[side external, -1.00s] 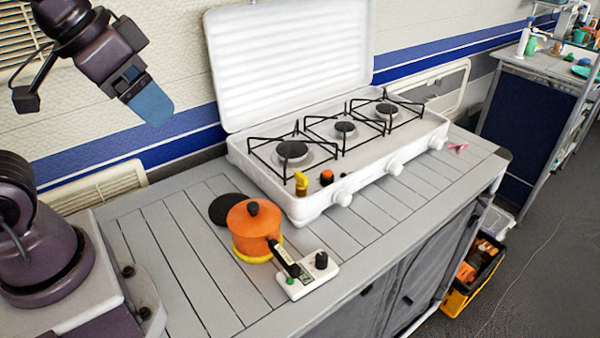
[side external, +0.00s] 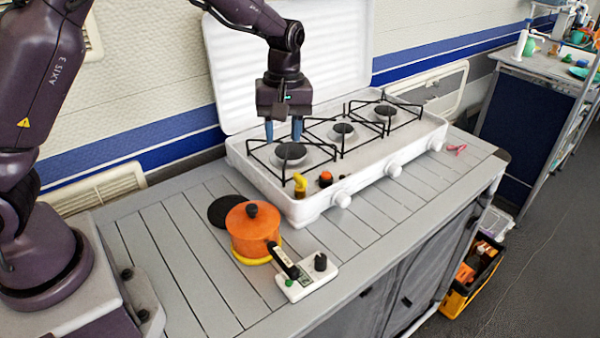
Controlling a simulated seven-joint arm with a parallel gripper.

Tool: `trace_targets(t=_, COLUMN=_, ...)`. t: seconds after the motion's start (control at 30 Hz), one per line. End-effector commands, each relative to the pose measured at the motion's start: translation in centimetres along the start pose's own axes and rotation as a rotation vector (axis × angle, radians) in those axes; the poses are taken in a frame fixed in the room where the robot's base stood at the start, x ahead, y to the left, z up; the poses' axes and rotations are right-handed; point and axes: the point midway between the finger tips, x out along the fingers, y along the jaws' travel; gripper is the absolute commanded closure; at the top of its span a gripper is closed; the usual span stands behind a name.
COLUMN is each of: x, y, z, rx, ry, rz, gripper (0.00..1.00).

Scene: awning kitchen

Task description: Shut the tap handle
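A small yellow tap handle (side external: 300,181) sits at the front left corner of the white gas stove (side external: 318,205), beside an orange-and-black knob (side external: 325,178). Its exact angle is hard to tell at this size. My gripper (side external: 283,138) points down over the stove's left burner, behind the yellow handle and above it in the picture. Its two blue fingers are apart with nothing between them. The gripper is not touching the handle.
Black pan supports (side external: 345,150) stand up from the burners. The stove's raised white lid (side external: 340,50) is behind. An orange pot (side external: 253,232) on a yellow ring and a small white device (side external: 306,280) stand front left. The counter's right end is mostly clear.

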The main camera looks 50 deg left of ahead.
Motion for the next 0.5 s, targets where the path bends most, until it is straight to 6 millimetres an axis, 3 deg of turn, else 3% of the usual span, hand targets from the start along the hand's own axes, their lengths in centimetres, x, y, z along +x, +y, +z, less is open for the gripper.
trace_targets(t=0.07, x=0.6, y=1.6, z=-1.3, rx=-0.145, ry=0.025, rz=-0.004, gripper=0.61)
trace_targets(t=0.2, x=-1.0, y=3.4, z=-2.3, rx=-0.353, ry=0.029, rz=0.054, gripper=0.61)
trace_targets(t=0.5, x=-0.1, y=3.6, z=-2.0, rx=-0.496, ry=0.008, rz=0.055, gripper=0.61)
